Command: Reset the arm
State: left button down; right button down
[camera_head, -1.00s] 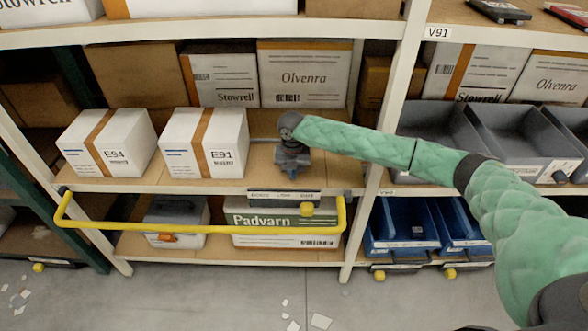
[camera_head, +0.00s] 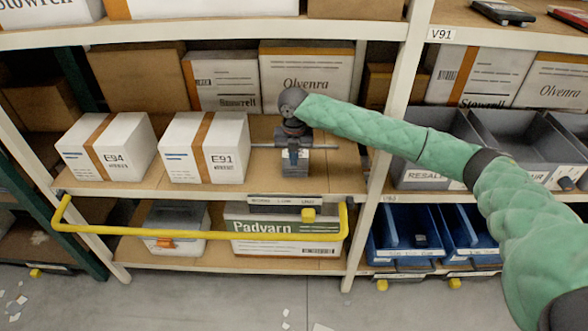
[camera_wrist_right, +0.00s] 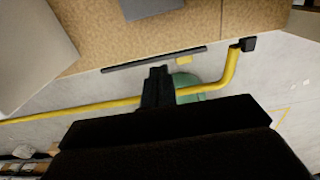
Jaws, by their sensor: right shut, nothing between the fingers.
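My right arm, in a green padded sleeve, reaches in from the right in the head view. Its gripper (camera_head: 292,158) hangs pointing down in front of the middle shelf, to the right of the white box E91 (camera_head: 228,165). In the right wrist view the dark fingers (camera_wrist_right: 157,72) are together with nothing between them. Below them in that view are the shelf edge and the yellow rail. Part of a grey object (camera_wrist_right: 150,8) shows on the shelf at the top; I cannot tell what it is. My left gripper is in neither view.
White box E94 (camera_head: 110,150) stands left of E91. A yellow rail (camera_head: 180,236) runs across the rack front below the middle shelf. A rack upright (camera_head: 385,130) stands right of the gripper, with grey bins (camera_head: 440,178) and blue bins (camera_head: 400,250) beyond it.

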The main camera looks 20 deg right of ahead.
jog(key=s+a+f+m+t+y, duration=0.1)
jog(key=s+a+f+m, duration=0.35)
jog(key=s, duration=0.25)
jog(key=s+a+f+m+y, duration=0.1)
jog(key=s+a+f+m, duration=0.2)
jog(key=s+a, duration=0.25)
jog(key=s+a+f+m+t+y, duration=0.1)
jog(key=s+a+f+m+y, duration=0.1)
jog(key=s+a+f+m, duration=0.45)
jog(key=s+d+f+m+t+h, duration=0.1)
jog(key=s+d+m+h, duration=0.1)
jog(key=s+d+m, duration=0.85)
jog(key=s+d+f+m+t+h, duration=0.1)
jog(key=s+d+m+h, duration=0.1)
jog(key=s+d+m, duration=0.9)
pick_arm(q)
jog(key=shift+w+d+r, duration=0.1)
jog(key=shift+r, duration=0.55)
pick_arm(e)
jog(key=s+a+f+n+g, duration=0.1)
jog(key=a+f, duration=0.2)
jog(key=f, duration=0.4)
jog(key=s+a+f+n, duration=0.2)
jog(key=f, duration=0.5)
jog(key=s+a+f+n+g+y, duration=0.1)
jog(key=s+a+f, duration=0.1)
jog(key=f, duration=0.6)
jog(key=shift+a+n+g, duration=0.3)
jog(key=shift+a+n, duration=0.05)
jog(key=shift+a, duration=0.5)
